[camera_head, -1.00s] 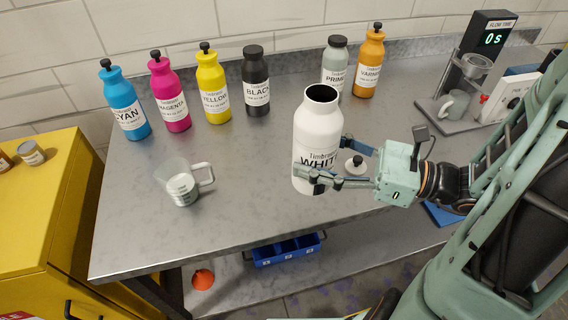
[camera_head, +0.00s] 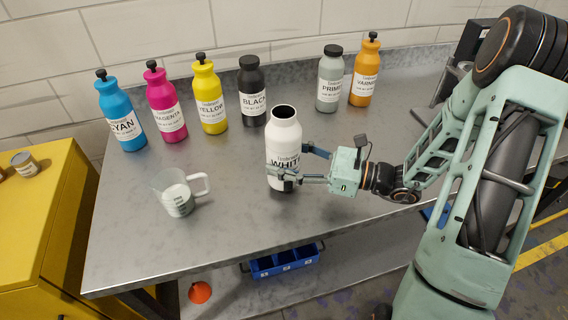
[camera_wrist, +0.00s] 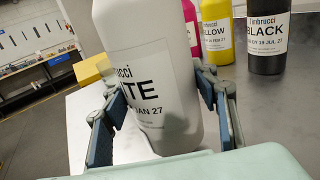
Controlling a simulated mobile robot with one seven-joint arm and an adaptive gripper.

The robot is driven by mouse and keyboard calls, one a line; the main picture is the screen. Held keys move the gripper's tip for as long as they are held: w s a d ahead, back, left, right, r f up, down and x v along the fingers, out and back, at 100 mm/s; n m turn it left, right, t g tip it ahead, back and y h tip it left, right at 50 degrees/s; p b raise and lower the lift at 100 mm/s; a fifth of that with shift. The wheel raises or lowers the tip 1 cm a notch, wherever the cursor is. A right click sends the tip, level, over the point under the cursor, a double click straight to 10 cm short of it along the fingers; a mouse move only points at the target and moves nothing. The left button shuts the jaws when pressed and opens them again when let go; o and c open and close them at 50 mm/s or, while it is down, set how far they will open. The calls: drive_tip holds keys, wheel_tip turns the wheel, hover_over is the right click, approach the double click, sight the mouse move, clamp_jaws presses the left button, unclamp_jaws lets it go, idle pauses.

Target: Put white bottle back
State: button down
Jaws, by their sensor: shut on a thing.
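The white bottle (camera_head: 283,138) is uncapped, with a dark open mouth, and looks about upright. My gripper (camera_head: 291,163) is shut around its lower body, coming from the right. In the wrist view the bottle (camera_wrist: 150,75) fills the middle between the two fingers. I cannot tell whether its base touches the table. The black bottle (camera_head: 253,92) and the grey primer bottle (camera_head: 328,82) stand farther back with a wide gap between them. The white bottle's cap is not visible now.
Cyan (camera_head: 121,115), magenta (camera_head: 165,105) and yellow (camera_head: 209,100) bottles stand in the back row, with an orange varnish bottle (camera_head: 364,75) at right. A clear measuring cup (camera_head: 178,197) with white contents stands left of the white bottle. The metal table (camera_head: 225,235) is clear in front.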

drive_tip(key=shift+f, duration=1)
drive_tip(key=shift+f, duration=0.15)
drive_tip(key=c, duration=0.8)
unclamp_jaws()
drive_tip(key=shift+r, duration=0.2)
drive_tip(key=b+v, duration=0.1)
drive_tip(key=v, duration=1.1)
